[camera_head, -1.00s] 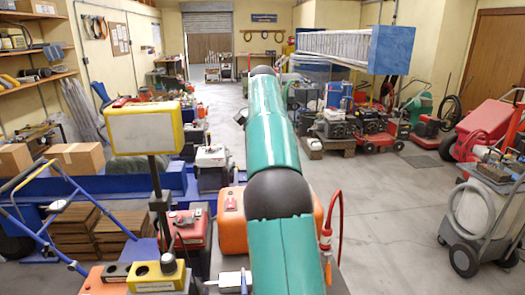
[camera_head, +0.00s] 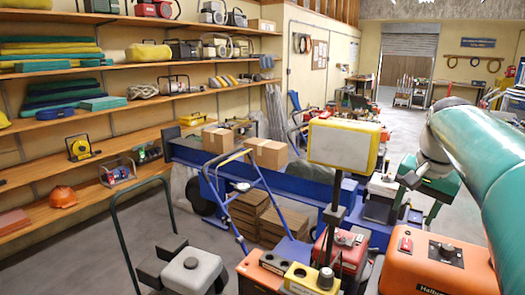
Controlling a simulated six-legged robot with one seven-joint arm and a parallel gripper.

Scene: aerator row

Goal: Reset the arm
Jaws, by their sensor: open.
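My teal arm enters at the right edge and reaches up and away, with a light grey joint near its far end.
An orange case (camera_head: 425,272) is below the arm at the lower right. A yellow-framed panel on a post (camera_head: 343,146) stands left of the gripper. Wall shelves (camera_head: 150,133) fill the left. A blue trolley (camera_head: 267,198) and cardboard boxes (camera_head: 268,153) are in the middle. Clear floor (camera_head: 399,121) lies beyond.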

